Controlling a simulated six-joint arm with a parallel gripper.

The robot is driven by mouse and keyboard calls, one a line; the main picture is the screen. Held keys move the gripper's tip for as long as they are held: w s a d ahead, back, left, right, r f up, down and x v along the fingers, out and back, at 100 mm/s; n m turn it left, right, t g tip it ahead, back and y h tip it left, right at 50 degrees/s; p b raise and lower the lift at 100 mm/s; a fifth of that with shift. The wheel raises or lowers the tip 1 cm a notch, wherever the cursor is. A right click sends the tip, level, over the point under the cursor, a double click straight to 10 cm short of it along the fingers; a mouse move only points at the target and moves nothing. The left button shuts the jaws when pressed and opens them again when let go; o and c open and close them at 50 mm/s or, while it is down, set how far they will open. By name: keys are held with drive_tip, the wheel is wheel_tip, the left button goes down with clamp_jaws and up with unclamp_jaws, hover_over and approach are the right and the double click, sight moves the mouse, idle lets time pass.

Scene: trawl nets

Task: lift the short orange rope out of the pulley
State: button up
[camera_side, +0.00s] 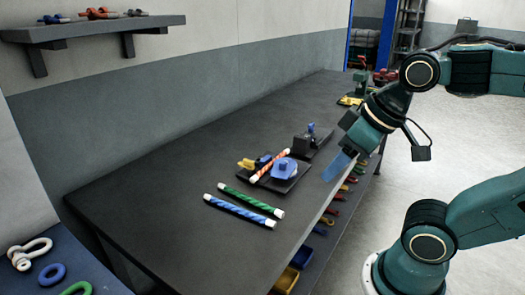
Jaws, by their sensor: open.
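The short orange rope (269,165) has white ends and lies at a slant across the blue pulley (284,168) fixture on a dark base plate (287,185). Its lower end hangs out to the left and its upper end reaches the back right. I cannot tell exactly how it sits in the pulley. My gripper (336,167), with translucent blue fingers, is to the right of the pulley, above the table's right edge. It is open and apart from the rope.
A green rope (248,198) and a blue rope (240,209) lie on the dark table (150,195) in front. A black block fixture (307,142) stands behind the pulley, and a yellow clamp (247,164) is to its left. The table's left side is clear.

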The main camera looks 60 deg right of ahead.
drive_tip(key=shift+c, duration=0.5)
drive_tip(key=w+d+r+m+g, duration=0.2)
drive_tip(key=w+d+m, duration=0.35)
drive_tip(key=w, duration=0.45)
drive_tip(key=w+d+r+m+g, duration=0.1)
drive_tip(key=w+d+r+m, duration=0.25)
drive_tip(key=w+d, duration=0.5)
drive_tip(key=w+d+f+m+g, duration=0.1)
drive_tip(key=w+d+f+m, duration=0.3)
drive_tip(key=d, duration=0.5)
drive_tip(key=w+d+f+m+g, duration=0.1)
drive_tip(key=w+d+f+m, duration=0.4)
drive_tip(key=w+d+f, duration=0.2)
wheel_tip(320, 180, down, 2)
drive_tip(key=d, duration=0.2)
drive_tip(key=shift+w+d+g, duration=0.15)
drive_tip(key=shift+d+g, duration=0.15)
drive_tip(key=shift+d, duration=0.1)
drive_tip(key=shift+f, duration=0.15)
drive_tip(key=shift+f, duration=4.3)
